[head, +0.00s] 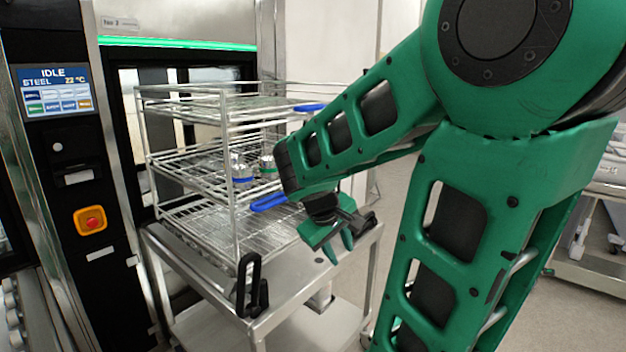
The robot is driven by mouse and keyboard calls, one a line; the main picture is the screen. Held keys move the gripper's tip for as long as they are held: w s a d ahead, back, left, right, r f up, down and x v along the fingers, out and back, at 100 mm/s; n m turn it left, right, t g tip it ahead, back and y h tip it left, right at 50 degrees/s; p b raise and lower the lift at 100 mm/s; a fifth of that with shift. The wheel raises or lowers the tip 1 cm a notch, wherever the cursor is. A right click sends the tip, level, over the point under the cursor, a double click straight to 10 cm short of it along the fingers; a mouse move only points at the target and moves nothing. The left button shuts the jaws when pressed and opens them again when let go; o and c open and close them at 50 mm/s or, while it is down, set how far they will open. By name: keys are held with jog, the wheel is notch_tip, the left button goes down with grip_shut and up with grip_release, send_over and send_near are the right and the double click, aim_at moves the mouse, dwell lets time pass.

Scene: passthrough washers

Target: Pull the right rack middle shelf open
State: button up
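The wire rack (235,150) stands on a steel cart in front of the washer and has several tiers. Its middle shelf (185,168) is a wire grid carrying small metal items (240,168) near its right part. A blue handle (268,202) shows at the near side, just left of my arm; my wrist hides part of that side. Another blue handle (310,107) is on the top tier. My gripper (340,240) is right of the rack's near side, apart from the handle, pointing down. Its green fingers look parted, with nothing between them.
The washer (70,150) with its lit screen and orange-backed red button stands at left. The steel cart (290,285) has a black latch (252,285) at its near corner. Another metal cart (590,265) is at far right. Open floor lies between the carts.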

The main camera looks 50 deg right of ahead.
jog(key=w+d+r+n+t+h, duration=0.2)
jog(key=w+d+r+n+h, duration=0.15)
jog(key=w, duration=0.35)
jog(key=w+d+r+n+t+h, duration=0.1)
jog(key=w+d+r+n+h, duration=0.15)
jog(key=w+n, duration=0.35)
jog(key=w+d+r+n+t+h, duration=0.2)
jog(key=w+d+r+n+h, duration=0.15)
jog(key=w, duration=0.55)
jog(key=shift+y, duration=0.35)
jog(key=x, duration=1)
jog(key=shift+s+d+f, duration=0.15)
grip_shut()
